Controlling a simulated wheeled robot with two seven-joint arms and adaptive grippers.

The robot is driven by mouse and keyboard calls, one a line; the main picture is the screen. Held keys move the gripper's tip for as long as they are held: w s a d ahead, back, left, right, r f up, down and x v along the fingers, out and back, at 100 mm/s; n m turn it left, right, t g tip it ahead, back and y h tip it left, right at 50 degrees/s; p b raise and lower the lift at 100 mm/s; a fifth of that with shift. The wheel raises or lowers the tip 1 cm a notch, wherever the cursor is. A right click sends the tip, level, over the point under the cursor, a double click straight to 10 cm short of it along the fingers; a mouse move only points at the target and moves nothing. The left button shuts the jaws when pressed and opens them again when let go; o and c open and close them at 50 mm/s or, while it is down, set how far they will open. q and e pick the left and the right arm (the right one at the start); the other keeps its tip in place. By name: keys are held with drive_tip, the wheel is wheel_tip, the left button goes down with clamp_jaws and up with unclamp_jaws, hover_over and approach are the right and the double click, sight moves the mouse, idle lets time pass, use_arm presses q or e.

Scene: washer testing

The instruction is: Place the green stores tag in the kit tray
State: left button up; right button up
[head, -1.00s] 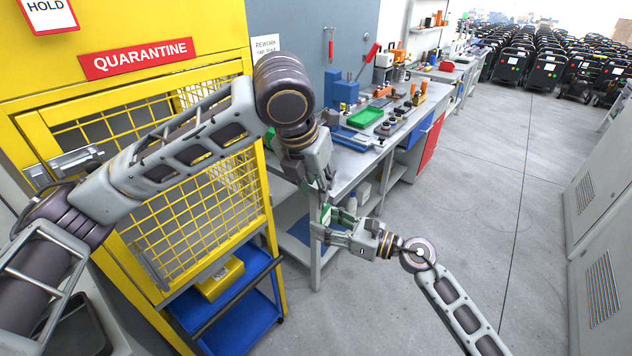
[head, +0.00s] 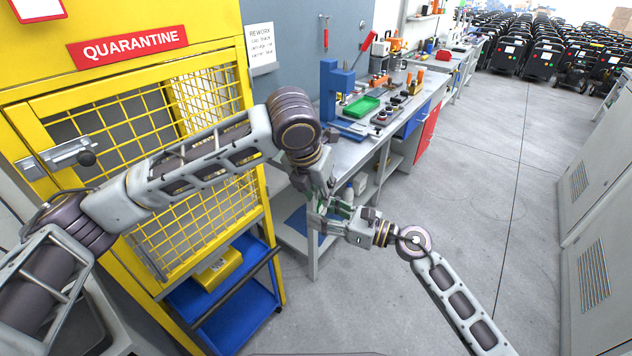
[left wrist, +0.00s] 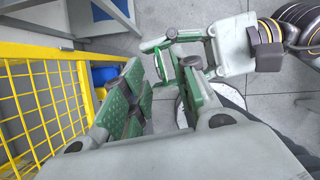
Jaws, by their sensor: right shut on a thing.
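My left gripper (head: 322,197) points down beside the bench's near end. In the left wrist view its green-padded fingers (left wrist: 160,105) stand apart, with a gap between them. My right gripper (head: 322,218) reaches in from the right, close to the left fingertips; it also shows in the left wrist view (left wrist: 165,58). It is shut on a small green thing (head: 341,209), which looks like the green stores tag, mostly hidden by the fingers. A green tray (head: 362,106) lies on the bench; I cannot tell whether it is the kit tray.
The steel bench (head: 345,151) carries a blue press (head: 336,88) and several small parts. The yellow quarantine cage (head: 190,215) stands close on the left, with a blue cart (head: 235,310) below. The floor on the right (head: 500,190) is clear.

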use_arm(q)
drive_tip(key=shift+x, duration=2.2)
drive_tip(key=shift+c, duration=0.2)
clamp_jaws()
use_arm(e)
drive_tip(key=o, duration=1)
drive_tip(key=v, duration=1.2)
drive_tip(key=shift+a+f, duration=0.1)
drive_tip(key=shift+f, duration=0.05)
